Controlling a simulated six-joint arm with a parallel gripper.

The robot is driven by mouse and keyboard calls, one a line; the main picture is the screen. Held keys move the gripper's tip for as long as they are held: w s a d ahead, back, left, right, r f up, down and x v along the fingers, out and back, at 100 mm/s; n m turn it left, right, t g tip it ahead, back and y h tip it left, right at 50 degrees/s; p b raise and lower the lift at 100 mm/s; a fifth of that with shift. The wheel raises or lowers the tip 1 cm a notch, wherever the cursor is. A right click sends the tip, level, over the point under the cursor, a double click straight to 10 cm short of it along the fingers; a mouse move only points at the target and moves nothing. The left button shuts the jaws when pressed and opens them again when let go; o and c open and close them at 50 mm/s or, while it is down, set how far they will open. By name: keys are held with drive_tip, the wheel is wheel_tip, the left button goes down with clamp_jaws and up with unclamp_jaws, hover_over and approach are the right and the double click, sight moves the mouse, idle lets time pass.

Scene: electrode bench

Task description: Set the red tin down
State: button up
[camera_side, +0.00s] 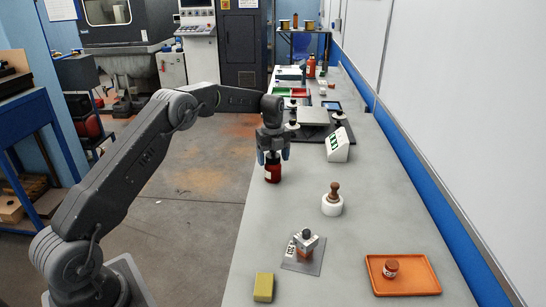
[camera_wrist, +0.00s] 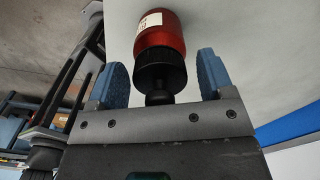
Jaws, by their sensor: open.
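The red tin (camera_side: 272,172) is a small red container with a black cap and a white label. In the side view it is upright on the grey bench (camera_side: 295,215), near the bench's left edge, directly below my gripper (camera_side: 273,154). In the wrist view the red tin (camera_wrist: 162,30) has its black cap toward me. My gripper's two blue fingers (camera_wrist: 162,82) are open on either side of the cap, with a visible gap on both sides.
A brown-knobbed white piece (camera_side: 332,204), a metal stand (camera_side: 303,245), a yellow block (camera_side: 263,287) and an orange tray (camera_side: 402,290) with a small jar lie nearer. A white meter (camera_side: 338,146) is to the right. Bench around the tin looks clear.

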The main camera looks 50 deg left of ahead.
wheel_tip(320, 180, up, 12)
drive_tip(key=shift+d+r, duration=0.1)
drive_tip(key=shift+r, duration=0.2)
drive_tip(key=s+d+r+n+t, duration=0.3)
drive_tip(key=s+d+r+n, duration=0.8)
drive_tip(key=s, duration=0.4)
drive_tip(key=s+d+f+n+t, duration=0.1)
drive_tip(key=s+d+f+n, duration=0.1)
drive_tip(key=s, duration=0.5)
drive_tip(key=s+d+f+n, duration=0.2)
drive_tip(key=s+d+n, duration=0.1)
drive_tip(key=s+n, duration=0.2)
drive_tip(key=s+d+f+n+t, duration=0.1)
drive_tip(key=s+d+f+n, duration=0.1)
drive_tip(key=s, duration=0.8)
drive_tip(key=shift+d+f+n+t, duration=0.2)
drive_tip(key=shift+d+n+t, duration=0.1)
drive_tip(key=shift+d+n, duration=0.5)
drive_tip(key=shift+s+a, duration=0.1)
drive_tip(key=shift+a, duration=0.05)
